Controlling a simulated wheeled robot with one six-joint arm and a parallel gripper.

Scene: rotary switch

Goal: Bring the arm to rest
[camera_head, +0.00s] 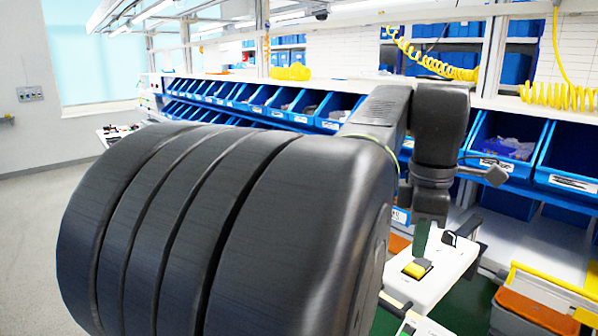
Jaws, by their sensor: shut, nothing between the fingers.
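My gripper (431,207) hangs down at the end of my dark arm, right of the middle of the picture. It looks shut, with nothing seen in it; its fingertips are small and dark. It is above and apart from a white panel (440,283). On this panel sits a yellow switch part (417,268) with a dark base, just below my gripper in the picture. I cannot tell how the switch is turned. My own large dark arm part fills the left and centre and hides much of the bench and floor.
A shelf row of blue bins (492,150) runs behind my arm. Yellow coiled hoses (556,97) hang at upper right. Grey floor (38,225) is open at far left.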

